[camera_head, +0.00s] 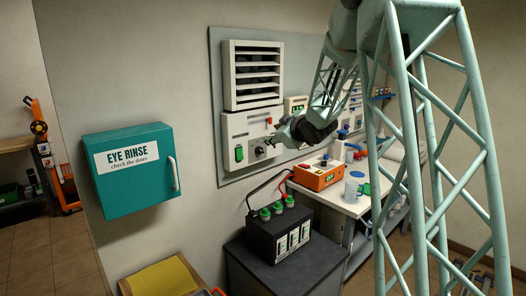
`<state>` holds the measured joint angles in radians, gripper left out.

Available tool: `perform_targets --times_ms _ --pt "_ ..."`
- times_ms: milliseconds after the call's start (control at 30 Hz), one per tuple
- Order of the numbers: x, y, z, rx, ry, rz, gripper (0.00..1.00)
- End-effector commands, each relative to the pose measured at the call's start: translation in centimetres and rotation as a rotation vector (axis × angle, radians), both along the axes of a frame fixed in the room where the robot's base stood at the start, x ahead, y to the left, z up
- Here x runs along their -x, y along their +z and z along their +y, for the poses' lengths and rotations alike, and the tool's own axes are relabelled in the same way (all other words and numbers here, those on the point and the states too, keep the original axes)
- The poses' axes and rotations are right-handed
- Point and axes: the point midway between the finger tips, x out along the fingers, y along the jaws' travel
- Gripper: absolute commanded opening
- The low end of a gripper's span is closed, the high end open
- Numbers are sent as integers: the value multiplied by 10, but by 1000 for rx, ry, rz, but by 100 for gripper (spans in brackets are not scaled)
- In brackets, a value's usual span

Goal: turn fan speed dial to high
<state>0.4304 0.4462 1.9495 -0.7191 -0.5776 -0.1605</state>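The fan unit's white control panel (236,128) is on the wall board, below a louvred vent (252,98). It has a green switch (239,154) at the lower left and a small red part at the upper right. A small dark round dial (260,152) sits to the right of the switch; its pointer and markings are too small to read. My gripper (271,146) reaches in from the right, with its tip at or very near the dial. I cannot tell whether it touches the dial or how its fingers stand.
A teal eye rinse cabinet (134,190) juts from the wall at left. Below the panel, a black battery (262,241) with green caps and cables stands on a dark cabinet (245,268). An orange charger (318,175) sits on the white bench (350,208) at right.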

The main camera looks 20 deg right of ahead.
Motion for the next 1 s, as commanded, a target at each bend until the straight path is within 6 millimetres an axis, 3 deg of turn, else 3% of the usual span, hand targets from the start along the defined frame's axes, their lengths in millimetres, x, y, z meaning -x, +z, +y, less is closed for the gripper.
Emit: perform_targets --times_ms 500,1000 --pt "-49 -46 -39 17 153 -118 37" --pt "-59 -101 -66 -3 304 -241 37"
